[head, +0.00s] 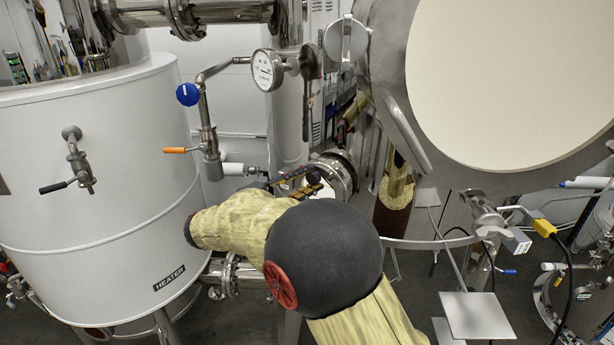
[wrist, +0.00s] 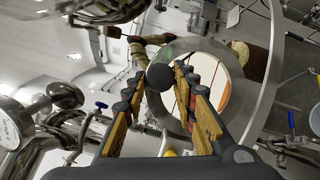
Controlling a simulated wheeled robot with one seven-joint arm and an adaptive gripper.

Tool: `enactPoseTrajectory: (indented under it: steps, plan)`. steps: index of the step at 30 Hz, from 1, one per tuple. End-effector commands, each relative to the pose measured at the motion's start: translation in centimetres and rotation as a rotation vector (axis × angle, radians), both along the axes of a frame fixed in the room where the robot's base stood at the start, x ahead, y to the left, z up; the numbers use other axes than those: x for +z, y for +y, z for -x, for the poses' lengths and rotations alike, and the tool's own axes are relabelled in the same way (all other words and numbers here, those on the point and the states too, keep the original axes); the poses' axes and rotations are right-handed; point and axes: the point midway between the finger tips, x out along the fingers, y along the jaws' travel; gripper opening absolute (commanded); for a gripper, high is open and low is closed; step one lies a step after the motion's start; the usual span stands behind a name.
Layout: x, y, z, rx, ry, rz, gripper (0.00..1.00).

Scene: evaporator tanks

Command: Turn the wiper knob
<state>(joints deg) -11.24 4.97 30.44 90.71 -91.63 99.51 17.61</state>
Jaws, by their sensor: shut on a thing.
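The wiper knob appears to be the black round knob (wrist: 160,76) in front of a round metal-rimmed glass port (wrist: 225,84). In the wrist view, my gripper (wrist: 159,83) has its yellow-and-black fingers on either side of the knob, shut on it. In the head view, my gripper (head: 297,180) reaches the metal flange of the port (head: 343,172) beside the large vessel. The knob cannot be made out there, and my arm covers part of this area.
A white heater tank (head: 90,215) stands at left, with a black-handled valve (head: 78,165). A blue-knobbed pipe (head: 203,100) and a pressure gauge (head: 267,70) stand above my gripper. The large vessel (head: 400,50) with a pale round face is close at right.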

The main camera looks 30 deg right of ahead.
Motion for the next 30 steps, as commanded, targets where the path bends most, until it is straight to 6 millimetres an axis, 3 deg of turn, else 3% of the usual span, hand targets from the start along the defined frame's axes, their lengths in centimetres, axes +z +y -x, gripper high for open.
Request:
enactPoseTrajectory:
  steps: [17, 18, 27, 30]
  plan:
    - [-0.28, 0.0, 0.01, 0.0, 0.033, 0.013, 0.02]
    - [-0.29, 0.0, 0.0, 0.0, 0.033, 0.013, 0.29]
    - [-0.16, -0.01, 0.01, 0.0, 0.031, 0.014, 0.46]
    - [-0.13, -0.01, 0.01, 0.0, 0.03, 0.014, 0.46]
